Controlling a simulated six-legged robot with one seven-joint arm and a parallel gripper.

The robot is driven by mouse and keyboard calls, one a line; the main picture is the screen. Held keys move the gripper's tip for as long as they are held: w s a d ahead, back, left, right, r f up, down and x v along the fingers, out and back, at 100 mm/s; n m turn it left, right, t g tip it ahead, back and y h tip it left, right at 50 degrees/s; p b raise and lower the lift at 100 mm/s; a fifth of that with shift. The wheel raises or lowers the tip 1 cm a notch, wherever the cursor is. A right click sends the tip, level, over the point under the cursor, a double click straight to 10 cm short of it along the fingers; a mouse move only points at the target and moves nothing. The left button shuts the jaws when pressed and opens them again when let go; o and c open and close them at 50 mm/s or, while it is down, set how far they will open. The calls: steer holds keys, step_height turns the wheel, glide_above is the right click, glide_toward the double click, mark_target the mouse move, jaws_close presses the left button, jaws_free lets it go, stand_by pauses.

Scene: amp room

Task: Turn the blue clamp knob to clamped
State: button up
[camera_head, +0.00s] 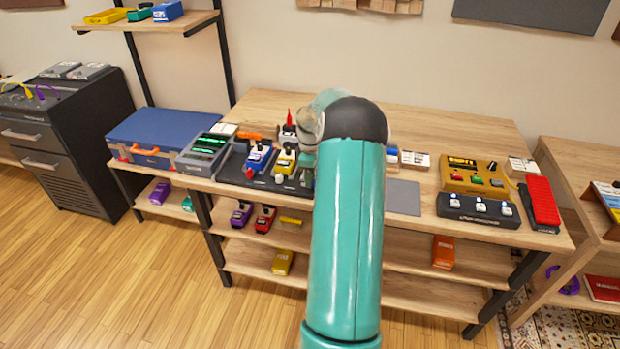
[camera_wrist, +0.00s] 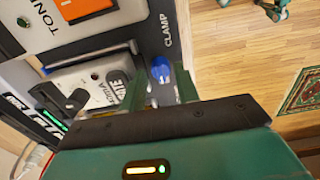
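The blue clamp knob (camera_wrist: 161,71) shows in the wrist view on a dark panel, beside the printed word CLAMP. My gripper (camera_wrist: 160,88) reaches in from below with its two green fingers apart, one on each side of the knob in the picture. A gap shows between the fingers and the knob, and I cannot tell whether either finger touches it. In the head view my teal arm covers the gripper, and I cannot make out the blue knob there.
A white pedal (camera_wrist: 92,80) lies left of the knob, and an orange switch (camera_wrist: 84,8) is above it. In the head view the bench (camera_head: 425,118) bears several pedals, including a blue one (camera_head: 259,157) beside my arm. A grey mat (camera_head: 402,197) lies to the right.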

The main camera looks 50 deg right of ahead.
steer(key=shift+f, duration=0.5)
jaws_close()
